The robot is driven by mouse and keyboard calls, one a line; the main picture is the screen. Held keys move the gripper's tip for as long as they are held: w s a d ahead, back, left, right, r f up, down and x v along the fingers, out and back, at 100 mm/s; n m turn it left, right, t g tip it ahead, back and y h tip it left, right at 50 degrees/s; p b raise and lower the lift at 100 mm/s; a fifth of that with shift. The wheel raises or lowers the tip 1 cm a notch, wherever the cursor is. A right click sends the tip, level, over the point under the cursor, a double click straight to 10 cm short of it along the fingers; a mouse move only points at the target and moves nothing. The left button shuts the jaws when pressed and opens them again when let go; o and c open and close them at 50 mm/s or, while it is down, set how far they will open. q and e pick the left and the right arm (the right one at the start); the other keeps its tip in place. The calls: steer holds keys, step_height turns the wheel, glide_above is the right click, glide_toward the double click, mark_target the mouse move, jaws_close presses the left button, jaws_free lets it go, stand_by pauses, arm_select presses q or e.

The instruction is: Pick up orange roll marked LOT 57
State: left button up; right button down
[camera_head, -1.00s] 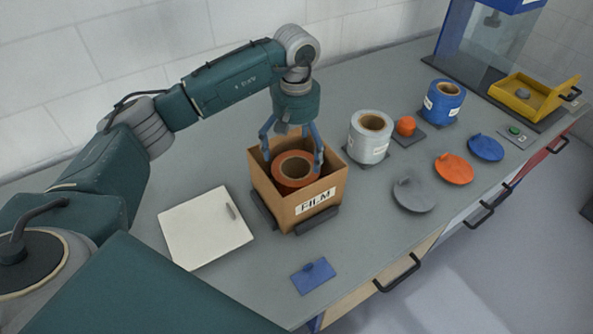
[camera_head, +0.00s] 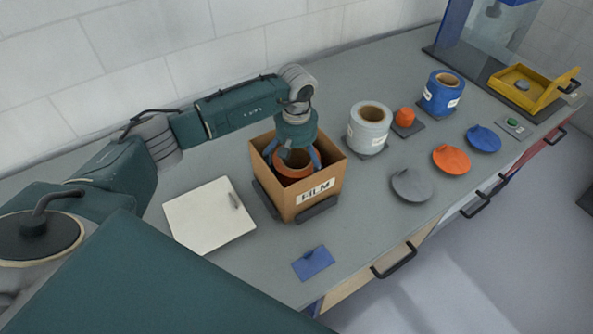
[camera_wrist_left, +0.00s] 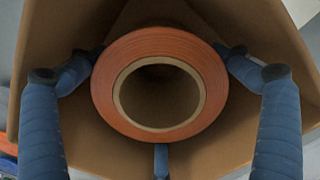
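The orange roll (camera_head: 291,169) stands in an open cardboard box (camera_head: 290,205) labelled FILM. No LOT marking shows on it. My left gripper (camera_head: 299,160) points down into the box over the roll. In the left wrist view, the roll's ring-shaped end (camera_wrist_left: 110,85) faces the camera around a pale core with a dark hole. Blue fingers of the left gripper (camera_wrist_left: 162,75) are spread around it, at left, right and below. Their tips reach the roll's outline; whether they press on it cannot be told. My right gripper is not in view.
A white roll (camera_head: 369,130) and a blue roll (camera_head: 442,95) stand to the right. Gray (camera_head: 412,185), orange (camera_head: 452,160) and blue (camera_head: 484,139) lids lie in front. A white panel (camera_head: 208,215) lies left of the box, a blue card (camera_head: 313,263) in front. A yellow tray (camera_head: 535,95) is far right.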

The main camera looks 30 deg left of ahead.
arm_select(q)
steer(key=c, duration=1.3)
steer(key=shift+w+r, duration=0.1)
steer(key=shift+c, duration=0.9)
steer(key=shift+r, duration=0.15)
